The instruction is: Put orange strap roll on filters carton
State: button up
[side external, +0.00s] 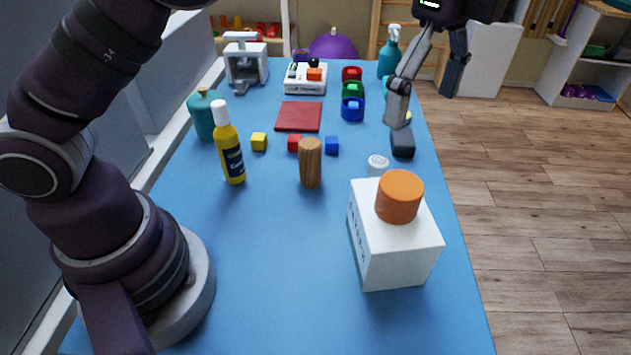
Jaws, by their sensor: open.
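The orange strap roll (399,197) is a short orange cylinder. It stands upright on top of the filters carton (393,254), a white box with dark lettering on its left side, near the right front of the blue table. My gripper (425,105) is open and empty. It hangs in the upper right of the view, apart from the roll and the carton. Its left finger shows in front of the far right part of the table.
On the blue table (270,290) stand a yellow bottle (230,155), a wooden cylinder (310,163), a white-capped item (377,164) behind the carton, and a dark block (403,144). The front left-middle is clear.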

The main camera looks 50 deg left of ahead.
jog(key=s+a+r+n+t, duration=0.2)
jog(key=s+a+r+n, duration=0.15)
jog(key=a+n, duration=0.5)
jog(key=s+a+f+n+t, duration=0.3)
jog(key=s+a+f+n, duration=0.2)
jog(key=s+a+n, duration=0.2)
jog(key=shift+s+a+f+n+t, duration=0.2)
jog(key=shift+s+f+n+t, duration=0.15)
jog(key=shift+s+n, duration=0.7)
